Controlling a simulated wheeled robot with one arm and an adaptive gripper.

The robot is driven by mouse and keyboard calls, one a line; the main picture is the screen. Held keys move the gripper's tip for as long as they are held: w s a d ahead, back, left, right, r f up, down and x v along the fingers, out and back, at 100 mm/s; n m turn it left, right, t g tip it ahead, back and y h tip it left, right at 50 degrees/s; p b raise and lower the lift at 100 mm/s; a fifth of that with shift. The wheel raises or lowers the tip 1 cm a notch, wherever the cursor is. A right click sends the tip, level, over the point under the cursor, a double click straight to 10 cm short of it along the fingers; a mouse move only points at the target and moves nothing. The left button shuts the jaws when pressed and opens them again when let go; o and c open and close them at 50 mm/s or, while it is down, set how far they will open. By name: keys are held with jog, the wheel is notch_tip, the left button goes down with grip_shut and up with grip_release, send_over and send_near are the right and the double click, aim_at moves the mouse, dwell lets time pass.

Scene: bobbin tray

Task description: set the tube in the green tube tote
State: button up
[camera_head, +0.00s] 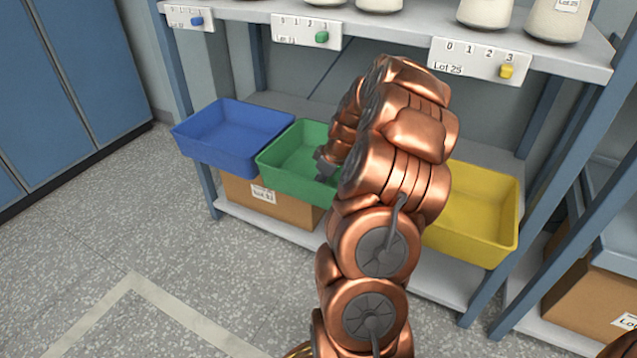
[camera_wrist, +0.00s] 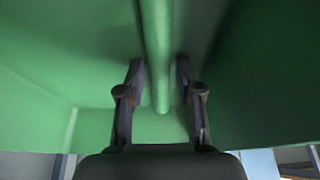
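The green tube tote (camera_head: 290,183) sits between the blue and yellow totes in the head view. My gripper (camera_head: 325,166) reaches down into it, partly hidden by my arm. In the wrist view the tote's green walls (camera_wrist: 60,65) fill most of the picture. A green tube (camera_wrist: 158,55) runs from the top edge down between the fingers of my gripper (camera_wrist: 160,82), its near end showing. The fingers stand apart, with a narrow gap on each side of the tube. The tube is not visible in the head view.
A blue tote (camera_head: 225,150) stands left of the green one and a yellow tote (camera_head: 470,235) to the right. The upper shelf (camera_head: 400,35) with number cards and white bobbins is above. Cardboard boxes sit below. The floor in front is clear.

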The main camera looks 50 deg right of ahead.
jog(key=shift+o, duration=0.7)
jog(key=shift+r, duration=0.25)
jog(key=p+v, duration=0.3)
jog(key=v, duration=0.9)
jog(key=s+a+r+g+y, duration=0.1)
jog(key=s+a+r+g, duration=0.1)
jog(key=a, duration=1.1)
jog(key=s+a+r+g, duration=0.1)
jog(key=s+a, duration=0.1)
jog(key=a, duration=1)
jog(key=s+a+m+g, duration=0.1)
jog(key=s+a, duration=0.3)
jog(key=s, duration=0.3)
jog(key=s+a+m+g+h, duration=0.1)
jog(key=s+a, duration=0.3)
jog(key=s, duration=0.4)
jog(key=s+a+m+g+h, duration=0.1)
jog(key=s+a+g, duration=0.1)
jog(key=s+a, duration=0.2)
jog(key=s, duration=0.3)
jog(key=shift+s+a+f+g, duration=0.3)
jog(key=shift+f+g, duration=0.05)
jog(key=shift+g, duration=0.05)
